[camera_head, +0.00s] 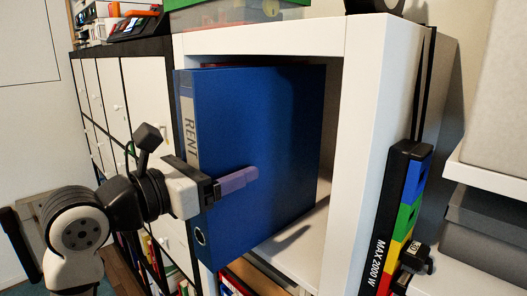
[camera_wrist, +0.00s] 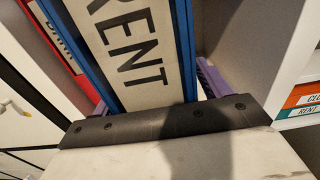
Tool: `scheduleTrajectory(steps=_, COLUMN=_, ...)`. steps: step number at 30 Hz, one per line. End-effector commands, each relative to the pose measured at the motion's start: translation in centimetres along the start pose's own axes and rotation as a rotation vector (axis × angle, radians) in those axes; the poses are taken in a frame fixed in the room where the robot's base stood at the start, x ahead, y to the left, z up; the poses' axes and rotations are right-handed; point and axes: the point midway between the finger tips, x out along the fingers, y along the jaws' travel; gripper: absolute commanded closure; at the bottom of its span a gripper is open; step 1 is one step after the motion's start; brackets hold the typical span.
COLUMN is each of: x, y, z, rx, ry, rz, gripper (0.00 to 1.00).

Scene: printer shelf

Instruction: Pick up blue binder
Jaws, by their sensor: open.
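The blue binder (camera_head: 270,130) stands upright in the white shelf's open cubby, its spine with a "RENT" label facing out. In the wrist view the binder's spine (camera_wrist: 135,45) fills the middle of the picture. My gripper (camera_head: 225,180) is open and straddles the spine at its lower half. One purple finger lies along the binder's right face; the other is hidden behind the binder in the head view. In the wrist view a purple finger shows on each side of the spine. I cannot tell whether they touch it.
A red binder (camera_wrist: 58,38) stands just left of the blue one. The cubby's white right wall (camera_head: 365,110) is to the right, with free room between. White cabinet doors (camera_head: 150,95) are at left.

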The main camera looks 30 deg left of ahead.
Motion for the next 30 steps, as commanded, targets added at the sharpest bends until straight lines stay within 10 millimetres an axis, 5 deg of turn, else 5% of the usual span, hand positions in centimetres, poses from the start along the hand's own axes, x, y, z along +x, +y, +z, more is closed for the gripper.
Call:
scheduleTrajectory(steps=4, x=-0.03, y=0.01, z=-0.06, rx=0.0, ry=0.0, rz=0.0, gripper=0.24)
scheduleTrajectory(steps=21, x=-0.06, y=0.02, z=-0.04, rx=0.0, ry=0.001, rz=0.0, gripper=0.98)
scheduleTrajectory(steps=30, x=-0.09, y=0.04, z=0.23, rx=0.001, ry=-0.004, rz=0.001, gripper=1.0)
